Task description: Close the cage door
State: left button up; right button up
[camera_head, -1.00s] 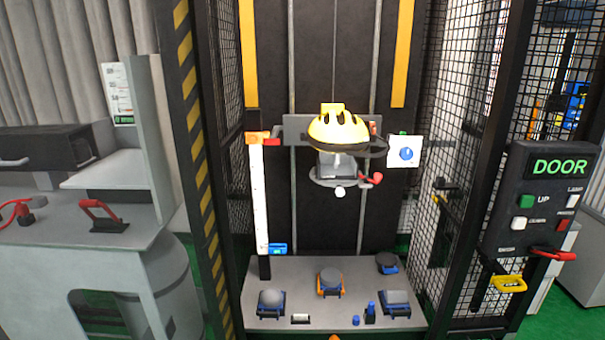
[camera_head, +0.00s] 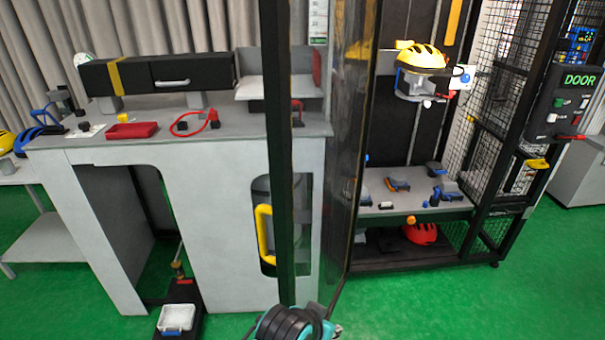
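The cage door stands open at the left side of the drop tower, swung out toward me. It shows as a clear panel (camera_head: 345,130) with a black upright edge (camera_head: 285,130). A yellow handle (camera_head: 264,235) is on that edge, in front of the grey bench. The cage front is open, and the carriage with a yellow helmet (camera_head: 420,57) shows inside. A teal and black part of my own arm shows at the bottom edge, near the foot of the door. No gripper fingers can be made out.
The grey bench (camera_head: 228,190) stands close behind the door on the left. A control box marked DOOR (camera_head: 562,105) is on the right post. A red helmet (camera_head: 421,233) lies on the tower's lower shelf. Green floor (camera_head: 430,305) is free in front.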

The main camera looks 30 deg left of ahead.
aim_at(274, 16)
jog(key=j, duration=0.55)
jog(key=k+j+z, duration=0.15)
jog(key=j, duration=1)
jog(key=k+j+z, duration=0.15)
jog(key=j, duration=0.4)
